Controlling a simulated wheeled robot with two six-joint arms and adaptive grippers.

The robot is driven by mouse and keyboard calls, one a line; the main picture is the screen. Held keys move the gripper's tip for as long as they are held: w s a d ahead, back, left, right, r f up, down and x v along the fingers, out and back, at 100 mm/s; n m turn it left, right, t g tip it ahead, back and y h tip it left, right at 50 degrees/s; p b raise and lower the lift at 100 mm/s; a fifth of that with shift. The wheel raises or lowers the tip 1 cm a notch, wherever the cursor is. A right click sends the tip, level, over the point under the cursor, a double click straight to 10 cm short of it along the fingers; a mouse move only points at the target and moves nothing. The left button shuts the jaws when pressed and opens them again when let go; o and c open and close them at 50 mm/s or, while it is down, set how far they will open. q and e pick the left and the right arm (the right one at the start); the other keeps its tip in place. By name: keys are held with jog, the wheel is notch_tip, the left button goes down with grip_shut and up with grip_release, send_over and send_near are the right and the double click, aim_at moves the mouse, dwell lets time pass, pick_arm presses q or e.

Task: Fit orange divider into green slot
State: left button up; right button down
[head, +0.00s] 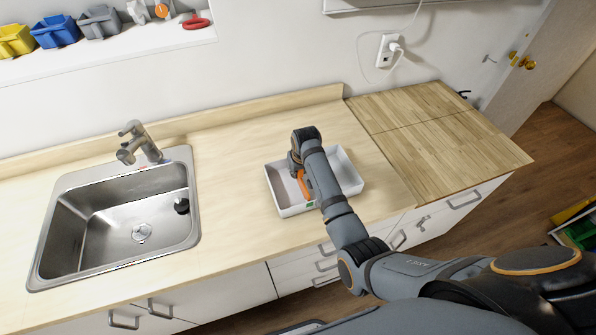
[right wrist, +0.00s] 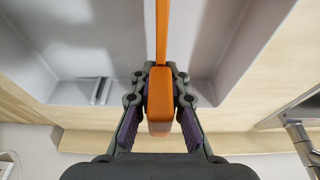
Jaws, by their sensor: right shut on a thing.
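The orange divider (head: 304,188) is a thin upright panel inside the white tray (head: 276,189), near its left half. In the right wrist view the divider (right wrist: 163,32) runs away from me, with its thick orange grip between my fingers. My right gripper (head: 295,168) is shut on it; it also shows in the right wrist view (right wrist: 160,78). A small green mark (head: 310,205) shows on the tray's near wall, just below the divider's near end. I cannot tell whether the divider is seated in a slot. My left gripper is not in view.
The tray stands on a light wood counter (head: 235,225). A steel sink (head: 120,225) lies to the left and a butcher-block section (head: 440,150) to the right. In the right wrist view, a pair of grey ribs (right wrist: 100,90) stands on the tray's wall.

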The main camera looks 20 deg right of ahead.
aim_at(301, 179)
jog(key=shift+f+b, duration=0.45)
jog(key=shift+f, duration=0.6)
jog(key=c, duration=1.3)
grip_release()
jog(key=shift+o, duration=0.2)
jog(key=shift+r, duration=0.3)
jog(key=v, duration=1.1)
jog(key=shift+s+r, duration=0.2)
